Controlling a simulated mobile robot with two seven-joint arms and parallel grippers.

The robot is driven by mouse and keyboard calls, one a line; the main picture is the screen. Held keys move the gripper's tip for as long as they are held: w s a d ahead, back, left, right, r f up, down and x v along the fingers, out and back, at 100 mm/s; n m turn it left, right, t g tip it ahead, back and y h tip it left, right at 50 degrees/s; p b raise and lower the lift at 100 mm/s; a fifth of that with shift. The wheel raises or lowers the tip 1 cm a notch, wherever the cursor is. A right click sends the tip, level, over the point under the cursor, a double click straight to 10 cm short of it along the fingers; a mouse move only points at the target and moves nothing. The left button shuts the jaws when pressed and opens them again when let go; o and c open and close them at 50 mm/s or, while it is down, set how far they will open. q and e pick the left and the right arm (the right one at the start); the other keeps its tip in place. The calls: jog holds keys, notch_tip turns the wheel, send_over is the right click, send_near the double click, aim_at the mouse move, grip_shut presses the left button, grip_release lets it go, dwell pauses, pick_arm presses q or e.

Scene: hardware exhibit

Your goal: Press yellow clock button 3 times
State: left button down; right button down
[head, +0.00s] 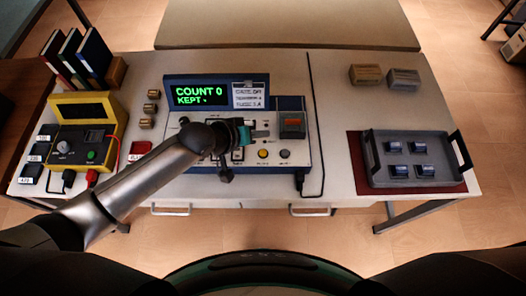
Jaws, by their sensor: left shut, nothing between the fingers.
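The yellow button (263,153) sits on the front part of the white console (306,160), left of a grey-white button (285,154). The console's dark display (201,93) shows green text reading "COUNT 0" and a "KEPT" line. My left gripper (247,133) is over the console, a little up and left of the yellow button in the picture. It is shut and empty, and appears apart from the button. My right gripper is not in view.
A yellow meter (107,112) with leads stands at the left, in front of dark books (92,52). A grey tray (378,172) with several small blocks sits on a red mat at the right. A black cable (316,110) runs beside the console. Table between cable and mat is clear.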

pick_arm(q)
jog(key=b, duration=0.7)
send_over(263, 153)
jog(key=f, duration=0.7)
jog(key=shift+s+a, duration=0.35)
jog(key=shift+s, duration=0.05)
jog(key=shift+f, duration=0.55)
jog(key=shift+f, duration=0.1)
dwell(0.4)
jog(key=shift+f, duration=0.3)
jog(key=shift+f+b, duration=0.4)
jog(key=shift+f, duration=0.1)
dwell(0.6)
dwell(0.3)
jog(key=shift+r+p, duration=0.9)
jog(key=shift+p, duration=0.2)
